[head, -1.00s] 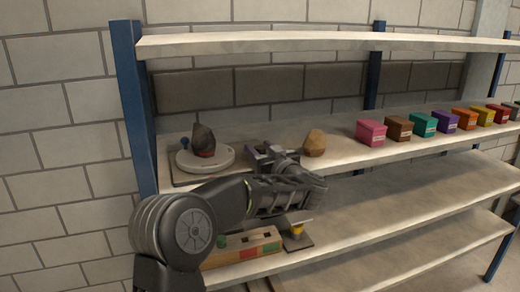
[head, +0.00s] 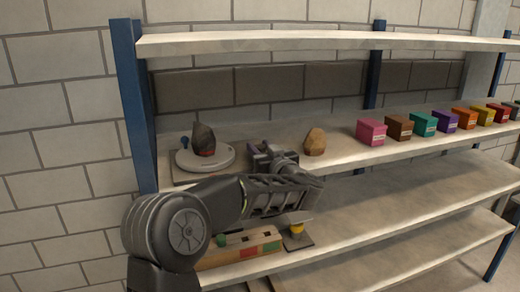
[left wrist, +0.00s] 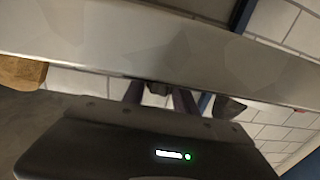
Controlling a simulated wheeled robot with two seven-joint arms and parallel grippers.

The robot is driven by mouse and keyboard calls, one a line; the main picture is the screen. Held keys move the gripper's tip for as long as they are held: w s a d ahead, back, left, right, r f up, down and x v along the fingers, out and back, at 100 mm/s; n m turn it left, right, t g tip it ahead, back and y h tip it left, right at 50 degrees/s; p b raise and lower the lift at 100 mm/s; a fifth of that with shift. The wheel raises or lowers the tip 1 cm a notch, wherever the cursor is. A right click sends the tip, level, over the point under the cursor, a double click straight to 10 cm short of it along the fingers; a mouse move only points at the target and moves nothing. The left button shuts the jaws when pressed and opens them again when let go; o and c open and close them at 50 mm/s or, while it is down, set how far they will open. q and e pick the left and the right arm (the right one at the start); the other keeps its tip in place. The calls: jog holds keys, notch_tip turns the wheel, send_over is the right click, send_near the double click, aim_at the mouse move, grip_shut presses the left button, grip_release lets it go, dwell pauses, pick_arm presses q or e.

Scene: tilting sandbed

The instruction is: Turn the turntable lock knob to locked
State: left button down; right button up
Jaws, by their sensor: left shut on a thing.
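The turntable (head: 222,165) is a round pale grey disc on a flat base at the left end of the middle shelf. A dark, pointed rock with a red patch at its foot stands on it. My left gripper (head: 262,150) is just right of the disc and hides part of the base. In the left wrist view its two purple fingers (left wrist: 158,96) are shut on a small dark piece (left wrist: 157,88), which looks like the lock knob. Its marking and turn angle cannot be made out. My right gripper is not in view.
A blue ball-topped knob (head: 185,142) stands behind the disc. A brown rock (head: 315,142) sits right of my gripper, then a row of coloured boxes (head: 372,131). A wooden block tray (head: 240,248) is on the shelf below. An upper shelf (head: 300,42) hangs overhead.

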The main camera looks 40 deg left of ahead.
pick_arm(q)
jog(key=shift+r+t, duration=0.1)
jog(key=shift+t, duration=0.2)
jog(key=m+t+h+b, duration=0.2)
jog(key=m+t, duration=0.1)
jog(key=shift+s+a+h, duration=0.1)
jog(key=shift+h, duration=0.3)
jog(key=m+t+h+b, duration=0.2)
jog(key=h+b, duration=0.1)
jog(key=b, duration=0.4)
jog(key=m+t+h+b, duration=0.2)
jog(key=m+h+b, duration=0.1)
jog(key=b, duration=0.4)
jog(key=shift+t+h, duration=0.3)
jog(key=shift+h, duration=0.2)
jog(key=shift+m+h+b, duration=0.3)
jog(key=shift+b, duration=0.35)
jog(key=c, duration=1)
grip_release()
jog(key=shift+o, duration=0.2)
jog(key=shift+b+v, duration=0.3)
jog(key=shift+v, duration=3.55)
